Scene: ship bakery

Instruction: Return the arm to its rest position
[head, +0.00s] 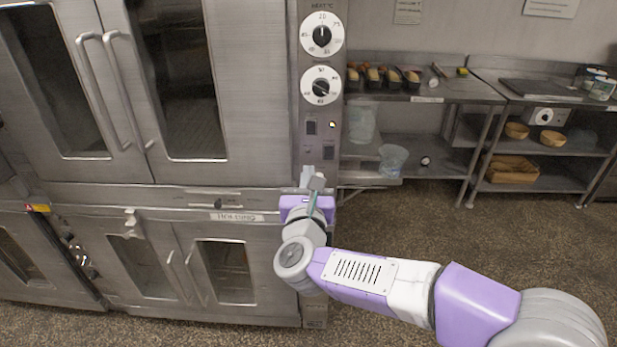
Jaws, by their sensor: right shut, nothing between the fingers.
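My right arm (360,283) comes in from the lower right and reaches toward the oven's control column. Its right gripper (313,178) is at the front of that column, below the switches, with the fingers together and nothing seen between them. Whether the fingertips touch the panel cannot be told. The control panel (323,110) carries two round white dials, an upper dial (322,35) and a lower dial (321,85). A small lit lamp (332,125) shows below them. My left gripper is not in view.
A steel oven (240,100) with closed glass doors fills the left. A lower cabinet (235,275) is beneath it. Steel shelving (455,92) at the right holds loaf tins, tubs and baskets (513,170). The speckled floor (420,220) is clear between my arm and the shelving.

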